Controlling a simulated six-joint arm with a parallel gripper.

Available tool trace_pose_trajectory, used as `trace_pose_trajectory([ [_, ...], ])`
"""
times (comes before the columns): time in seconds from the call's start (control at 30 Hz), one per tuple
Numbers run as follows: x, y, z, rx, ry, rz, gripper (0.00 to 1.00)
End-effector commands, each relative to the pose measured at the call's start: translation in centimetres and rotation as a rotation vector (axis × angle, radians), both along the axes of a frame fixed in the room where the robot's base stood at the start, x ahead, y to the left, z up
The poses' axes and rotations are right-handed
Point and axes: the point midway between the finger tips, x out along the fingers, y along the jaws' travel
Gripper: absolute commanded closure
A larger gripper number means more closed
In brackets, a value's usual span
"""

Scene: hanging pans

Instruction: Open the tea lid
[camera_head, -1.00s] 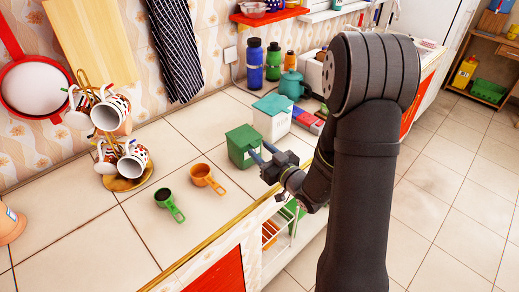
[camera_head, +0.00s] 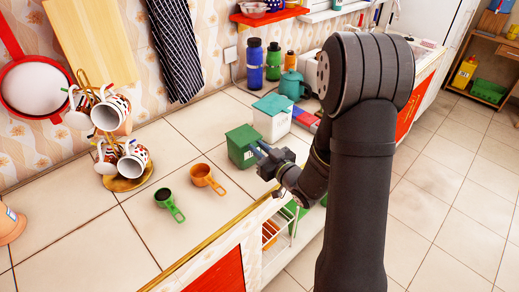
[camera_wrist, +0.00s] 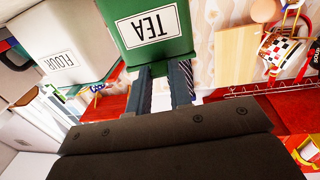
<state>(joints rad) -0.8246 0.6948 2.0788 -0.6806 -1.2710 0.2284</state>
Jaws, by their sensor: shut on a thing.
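The green tea box (camera_head: 243,156) stands on the counter in the head view. Its green lid (camera_head: 241,135) looks down on the box, with no clear gap. In the wrist view the tea box (camera_wrist: 155,25) appears upside down with its white TEA label, and the lid edge (camera_wrist: 125,67) is towards my fingers. My gripper (camera_head: 257,148) is at the front right side of the box, by the lid. In the wrist view the fingertips of my gripper (camera_wrist: 165,68) meet the lid edge and are shut on it. The exact contact is partly hidden.
A white flour box (camera_head: 271,125) with a teal lid stands just behind the tea box. A teal kettle (camera_head: 291,86) is further back. An orange scoop (camera_head: 206,178) and a green scoop (camera_head: 168,203) lie in front left. A mug rack (camera_head: 125,180) stands at left.

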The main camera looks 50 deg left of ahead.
Motion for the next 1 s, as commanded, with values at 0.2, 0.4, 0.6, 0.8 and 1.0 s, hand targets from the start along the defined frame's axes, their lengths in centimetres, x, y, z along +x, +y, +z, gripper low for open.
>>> trace_pose_trajectory([
  [0.2,0.0,0.0,0.9,-0.056,0.003,-0.001,1.0],
  [0.4,0.0,0.3,2.5,-0.164,0.012,-0.001,1.0],
  [0.6,0.1,0.8,4.1,-0.264,0.024,-0.001,1.0],
  [0.8,0.2,1.8,6.2,-0.261,0.022,0.0,1.0],
  [1.0,0.3,3.3,8.2,-0.261,0.023,0.001,1.0],
])
